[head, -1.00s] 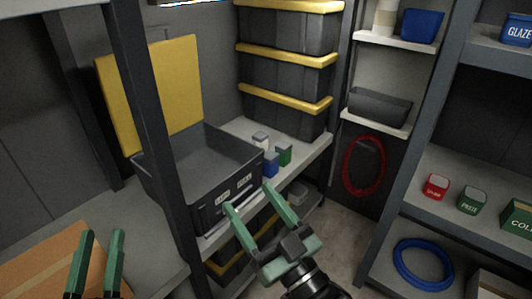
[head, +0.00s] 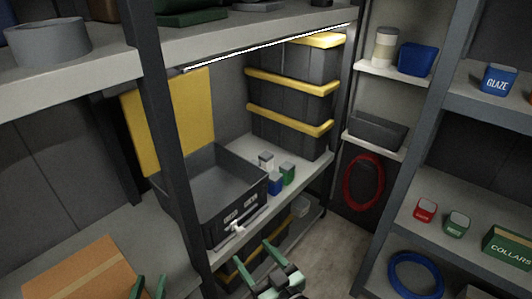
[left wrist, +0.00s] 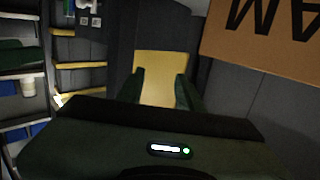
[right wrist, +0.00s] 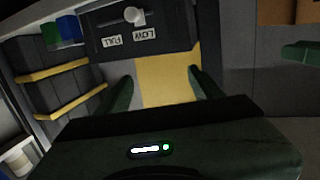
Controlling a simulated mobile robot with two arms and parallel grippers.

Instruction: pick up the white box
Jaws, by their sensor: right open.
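The small white box (head: 266,160) with a grey top stands on the middle shelf, just behind the blue box (head: 275,184) and green box (head: 287,173). Its lower part is partly hidden by them. My right gripper (head: 253,250) is open and empty, in front of and below the shelf's front edge, apart from the white box. Its fingers are apart in the right wrist view (right wrist: 161,82). My left gripper (head: 149,283) is low at the left, near a cardboard box; its fingers are apart and empty in the left wrist view (left wrist: 160,82).
Yellow-lidded crates (head: 290,120) stand behind. A cardboard box (head: 80,272) lies at lower left. An upper shelf (head: 240,38) hangs above.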

